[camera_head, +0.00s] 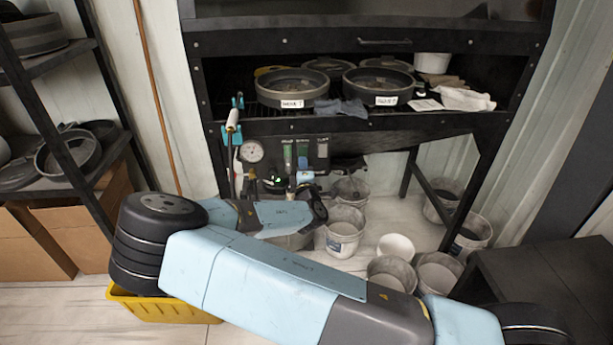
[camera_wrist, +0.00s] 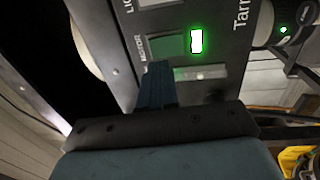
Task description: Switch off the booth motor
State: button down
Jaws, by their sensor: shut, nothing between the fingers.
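The booth's dark control panel (camera_wrist: 218,22) fills the upper middle of the wrist view, turned on its side. It bears the words MOTOR and LIGHT, the latter cut off by the frame edge. Beside the MOTOR label is a dark rectangular switch (camera_wrist: 166,45), with a green indicator (camera_wrist: 195,40) lit next to it. My gripper (camera_wrist: 158,70) is shut and empty, its fingertips right at the switch's lower edge in this view. I cannot tell whether they touch it. In the head view my gripper (camera_head: 312,188) is low in front of the booth's panel area, which is small there.
The black booth (camera_head: 395,128) holds several round sieves (camera_head: 292,88) and cloths. A gauge (camera_head: 251,151) hangs left of the panel. Several buckets (camera_head: 344,230) stand on the floor below. A yellow crate (camera_head: 165,308) and a shelf (camera_head: 60,60) are at left.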

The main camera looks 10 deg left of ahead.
aim_at(301, 150)
jog(key=shift+x, duration=2.15)
jog(key=shift+a, duration=0.1)
